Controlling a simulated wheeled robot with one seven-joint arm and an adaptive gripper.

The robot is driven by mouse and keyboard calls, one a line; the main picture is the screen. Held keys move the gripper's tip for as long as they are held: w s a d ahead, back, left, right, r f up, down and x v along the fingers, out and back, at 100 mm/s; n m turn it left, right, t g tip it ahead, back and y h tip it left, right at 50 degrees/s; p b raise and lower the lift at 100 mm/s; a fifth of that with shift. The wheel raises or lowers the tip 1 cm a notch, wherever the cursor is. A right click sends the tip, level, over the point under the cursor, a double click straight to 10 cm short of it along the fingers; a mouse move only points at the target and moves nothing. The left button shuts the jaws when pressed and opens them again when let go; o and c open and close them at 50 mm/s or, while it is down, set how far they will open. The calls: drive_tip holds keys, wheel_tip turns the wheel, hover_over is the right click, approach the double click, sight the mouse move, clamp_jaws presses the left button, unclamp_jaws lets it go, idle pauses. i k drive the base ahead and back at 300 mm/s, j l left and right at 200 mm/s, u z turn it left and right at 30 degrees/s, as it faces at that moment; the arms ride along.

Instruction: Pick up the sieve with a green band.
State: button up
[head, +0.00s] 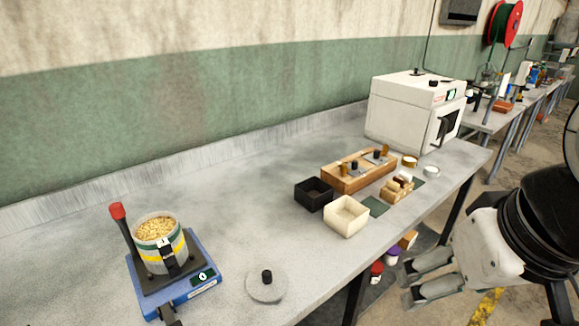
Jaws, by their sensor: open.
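A round metal container (163,248) sits on a blue device at the lower left, filled with pale yellow grain (158,228). A green band (177,243) runs around its upper part and a yellow band below it. I cannot tell whether the banded parts are separate stacked sieves. A black clip-like part (167,256) is on its front. My gripper (410,281) is open and empty at the lower right, beyond the table's front edge and far from the container.
The blue device (202,279) has a red-topped lever (117,211) on its left. A lid with a black knob (266,289) lies nearby. A black box (314,193), a cream box (346,215), a wooden tray (347,181) and a white oven (405,110) stand farther right. The table's middle is clear.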

sight(157, 230)
drive_tip(key=k+l+u, duration=0.1)
drive_tip(key=u, duration=0.3)
drive_tip(key=k+l+u, duration=0.15)
drive_tip(key=u, duration=0.25)
drive_tip(key=k+l+u, duration=0.15)
drive_tip(key=u, duration=0.25)
drive_tip(key=l, duration=0.1)
